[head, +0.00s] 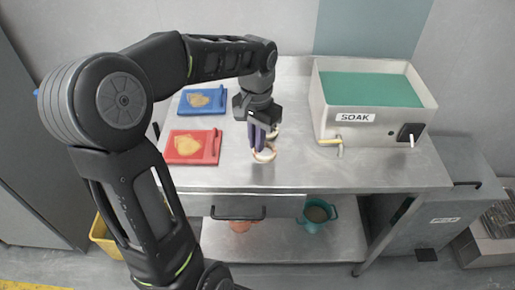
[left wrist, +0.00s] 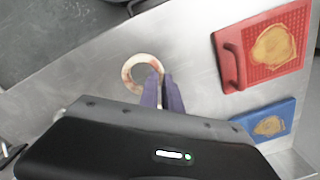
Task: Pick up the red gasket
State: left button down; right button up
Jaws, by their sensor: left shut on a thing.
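A ring-shaped gasket (head: 265,160), pale cream with reddish-orange patches, is at the tips of my left gripper (head: 258,146), over the metal table. It also shows in the left wrist view (left wrist: 128,73). The purple fingers of the left gripper (left wrist: 160,84) are close together on the rim of this ring, and they cover part of it. I cannot tell whether the ring touches the table. A second pale ring (head: 274,131) is partly hidden behind the gripper in the head view. My right gripper is not in view.
A red board (head: 180,157) and a blue board (head: 191,107), each with a tan patch, lie on the left of the table. A steel SOAK basin (head: 325,117) with green contents stands right. The table's front middle is clear. A teal pot (head: 313,226) stands on the lower shelf.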

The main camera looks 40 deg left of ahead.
pick_arm(q)
notch_tip(320, 180, up, 7)
jog(key=shift+f, duration=0.2)
dwell(0.6)
